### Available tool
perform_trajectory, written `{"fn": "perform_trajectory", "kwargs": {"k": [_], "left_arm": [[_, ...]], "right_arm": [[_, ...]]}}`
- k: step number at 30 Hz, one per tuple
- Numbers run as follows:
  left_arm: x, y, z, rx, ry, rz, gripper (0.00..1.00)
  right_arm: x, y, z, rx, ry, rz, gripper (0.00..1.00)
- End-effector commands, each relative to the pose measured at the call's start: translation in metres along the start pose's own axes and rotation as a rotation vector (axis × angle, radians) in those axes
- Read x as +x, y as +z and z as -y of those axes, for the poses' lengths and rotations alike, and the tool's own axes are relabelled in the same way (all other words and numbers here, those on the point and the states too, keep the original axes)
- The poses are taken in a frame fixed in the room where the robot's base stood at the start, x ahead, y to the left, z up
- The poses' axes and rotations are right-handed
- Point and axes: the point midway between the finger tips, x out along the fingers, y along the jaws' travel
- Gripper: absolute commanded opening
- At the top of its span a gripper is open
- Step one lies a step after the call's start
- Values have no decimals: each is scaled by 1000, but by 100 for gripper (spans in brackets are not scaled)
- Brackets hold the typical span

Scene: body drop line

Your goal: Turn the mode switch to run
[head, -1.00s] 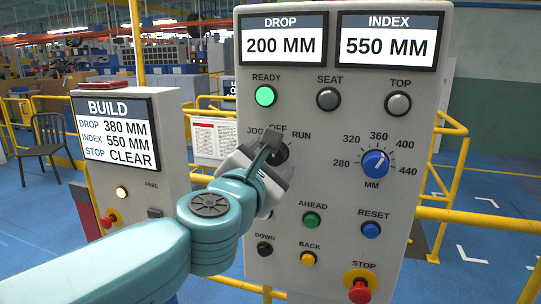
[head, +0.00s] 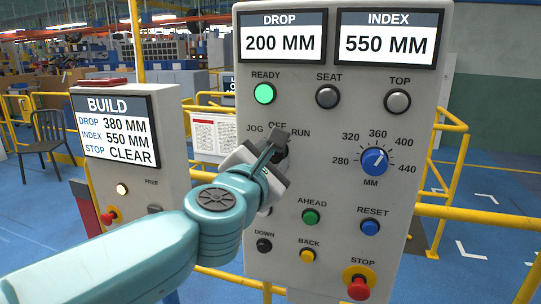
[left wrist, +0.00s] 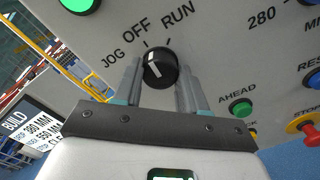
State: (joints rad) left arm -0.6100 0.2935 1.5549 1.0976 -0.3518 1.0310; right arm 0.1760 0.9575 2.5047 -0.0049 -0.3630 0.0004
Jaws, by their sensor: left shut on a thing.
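The mode switch is a round black knob with a white pointer line; it shows clearly in the left wrist view (left wrist: 161,69), with JOG, OFF and RUN printed around it. Its pointer leans up and left, roughly toward the OFF mark. My left gripper (left wrist: 160,75) has one finger on each side of the knob and is shut on it. In the head view my left gripper (head: 279,146) is at the panel, and its fingers hide most of the knob. My right gripper is in neither view.
The control panel (head: 336,190) also carries a green-lit READY lamp (head: 264,93), a blue dial (head: 374,161), several push buttons below, and a red STOP button (head: 359,287). A smaller BUILD panel (head: 118,131) stands left. Yellow railings (head: 470,215) run behind.

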Motion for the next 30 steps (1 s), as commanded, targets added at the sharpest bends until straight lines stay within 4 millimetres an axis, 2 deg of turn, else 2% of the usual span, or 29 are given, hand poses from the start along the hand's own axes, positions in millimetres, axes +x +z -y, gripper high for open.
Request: {"fn": "perform_trajectory", "kwargs": {"k": [21, 30], "left_arm": [[0, 2, -2, 584, 2, -1, 11], [0, 1, -2, 751, 3, -1, 11]], "right_arm": [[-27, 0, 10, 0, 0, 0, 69], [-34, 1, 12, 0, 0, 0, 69]]}}
